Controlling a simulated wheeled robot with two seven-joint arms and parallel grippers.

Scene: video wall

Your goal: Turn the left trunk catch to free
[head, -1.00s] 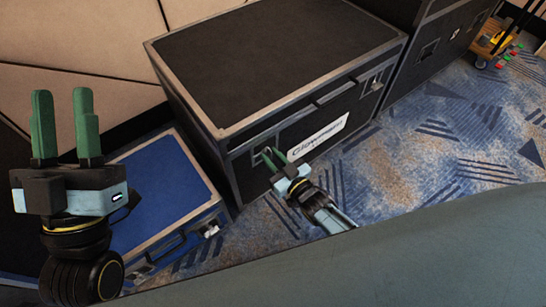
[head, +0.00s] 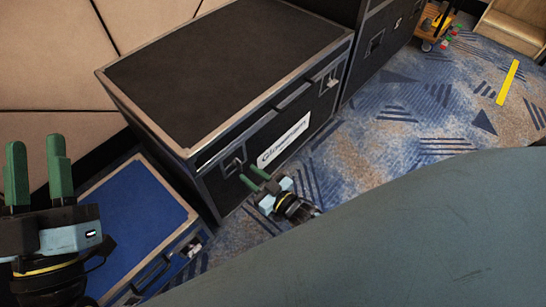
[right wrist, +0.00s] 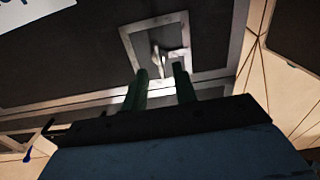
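The trunk is a large black case (head: 225,60) with metal edges. Its left catch (head: 233,166) is a metal plate with a small handle on the front face, left of the white label. The catch also shows in the right wrist view (right wrist: 160,55), where its pale tab stands just beyond and between my fingertips. My right gripper (head: 246,172) is open in front of the catch, its green fingers (right wrist: 160,72) pointing at it. Contact cannot be told. My left gripper (head: 36,142) is open and empty at the far left, well away from the catch.
A low blue-topped case (head: 135,225) stands left of the trunk, below my right gripper's level. Another black case (head: 385,35) stands beyond the trunk's right end. Patterned carpet (head: 400,120) in front is mostly clear, with a yellow strip (head: 508,82) on it.

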